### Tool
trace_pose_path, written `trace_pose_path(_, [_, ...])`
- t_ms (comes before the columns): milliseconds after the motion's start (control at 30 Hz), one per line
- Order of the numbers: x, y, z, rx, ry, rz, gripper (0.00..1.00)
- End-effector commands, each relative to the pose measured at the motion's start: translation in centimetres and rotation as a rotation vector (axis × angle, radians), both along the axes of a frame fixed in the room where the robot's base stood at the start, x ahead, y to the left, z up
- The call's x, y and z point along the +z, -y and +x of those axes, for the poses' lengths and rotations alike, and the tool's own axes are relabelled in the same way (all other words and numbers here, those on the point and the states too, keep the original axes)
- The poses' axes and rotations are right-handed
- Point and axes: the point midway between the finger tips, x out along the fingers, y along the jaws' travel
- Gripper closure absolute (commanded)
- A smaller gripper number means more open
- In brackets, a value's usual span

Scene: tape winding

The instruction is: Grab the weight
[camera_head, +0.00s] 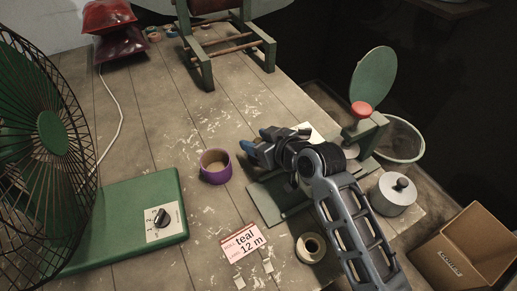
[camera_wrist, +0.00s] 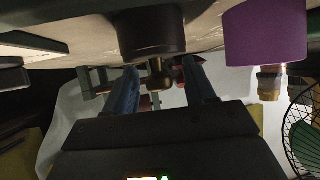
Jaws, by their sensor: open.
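My gripper (camera_head: 257,141) is open, low over the middle of the table, with blue fingertips. In the wrist view my gripper (camera_wrist: 162,78) has a dark cylinder with a brass neck and knob (camera_wrist: 152,35) ahead and between its fingers; it looks like the weight. No contact with it can be made out. In the head view my gripper and arm seem to hide it. A silver round canister with a dark knob (camera_head: 391,197) stands right of my arm; I cannot tell whether it is a weight too.
A purple tape roll (camera_head: 211,174) stands just left of my gripper, also close in the wrist view (camera_wrist: 265,38). A green fan base (camera_head: 115,225) is left. A pale roll (camera_head: 311,248), a label card (camera_head: 243,243) and a green stand (camera_head: 365,132) are near. A cardboard box (camera_head: 465,250) is right.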

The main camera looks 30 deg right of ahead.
Motion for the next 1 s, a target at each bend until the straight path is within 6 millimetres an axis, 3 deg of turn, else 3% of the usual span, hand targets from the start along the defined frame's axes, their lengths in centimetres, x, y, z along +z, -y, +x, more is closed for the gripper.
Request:
trace_pose_path(100, [-0.43, -0.17, 1.02, -0.001, 0.002, 0.000, 0.45])
trace_pose_path(367, [-0.65, -0.23, 1.20, -0.001, 0.001, 0.000, 0.45])
trace_pose_path(900, [-0.70, -0.22, 1.15, -0.001, -0.001, -0.001, 0.95])
trace_pose_path(1000, [-0.73, -0.22, 1.14, -0.001, -0.001, -0.001, 1.00])
